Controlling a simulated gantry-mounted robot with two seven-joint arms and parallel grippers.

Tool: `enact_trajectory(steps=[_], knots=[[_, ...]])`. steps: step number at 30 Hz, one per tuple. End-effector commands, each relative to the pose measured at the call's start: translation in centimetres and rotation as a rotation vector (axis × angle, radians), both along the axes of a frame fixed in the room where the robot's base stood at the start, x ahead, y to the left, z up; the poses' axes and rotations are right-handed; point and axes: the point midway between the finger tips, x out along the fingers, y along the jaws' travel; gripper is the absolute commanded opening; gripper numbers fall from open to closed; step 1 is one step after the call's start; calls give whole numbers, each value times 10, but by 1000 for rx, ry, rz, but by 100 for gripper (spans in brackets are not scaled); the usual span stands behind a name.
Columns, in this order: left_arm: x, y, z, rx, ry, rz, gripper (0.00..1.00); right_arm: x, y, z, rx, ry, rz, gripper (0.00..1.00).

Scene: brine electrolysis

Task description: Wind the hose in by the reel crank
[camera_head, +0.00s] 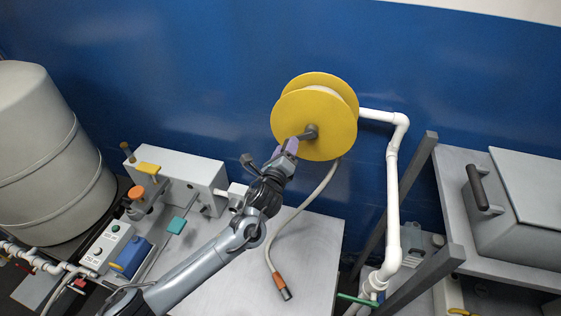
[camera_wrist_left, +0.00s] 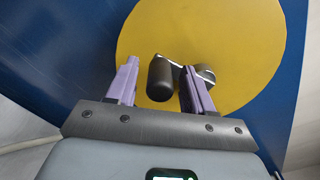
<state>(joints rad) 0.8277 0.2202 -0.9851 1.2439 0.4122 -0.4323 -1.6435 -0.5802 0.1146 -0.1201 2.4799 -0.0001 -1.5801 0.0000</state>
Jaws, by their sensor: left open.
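The yellow hose reel (camera_head: 330,100) is mounted in front of the blue wall. Its dark crank (camera_head: 312,131) sits at the middle of the near disc. In the left wrist view the dark cylindrical crank handle (camera_wrist_left: 160,82) stands between the two purple fingers of my left gripper (camera_wrist_left: 160,68). The gripper is open, with a gap visible on the left side of the handle. In the head view my left gripper (camera_head: 287,147) is close in front of the reel. The pale hose (camera_head: 282,222) hangs from the reel to an orange and grey nozzle (camera_head: 281,285) on the bench. My right gripper is not seen.
A white pipe (camera_head: 393,190) runs down right of the reel, beside a grey metal frame (camera_head: 415,180). A grey lidded box (camera_head: 530,235) stands at the right. A large tank (camera_head: 45,150) and a white box (camera_head: 175,172) with coloured handles stand at the left.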

Motion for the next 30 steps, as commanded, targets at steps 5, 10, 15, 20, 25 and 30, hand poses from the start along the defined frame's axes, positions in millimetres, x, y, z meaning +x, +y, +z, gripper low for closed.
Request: enact_trajectory(steps=[5,10,15,20,25,30], knots=[[-17,4,-2,-1,0,-1,52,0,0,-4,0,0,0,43],[-41,8,-3,-1,-1,-2,52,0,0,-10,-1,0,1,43],[-67,13,-3,-1,1,-1,52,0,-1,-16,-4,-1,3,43],[-86,17,-2,0,1,-1,52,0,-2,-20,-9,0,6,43],[-98,19,-2,0,2,1,52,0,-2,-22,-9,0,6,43],[-102,20,-1,0,1,0,52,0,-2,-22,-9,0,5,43]])
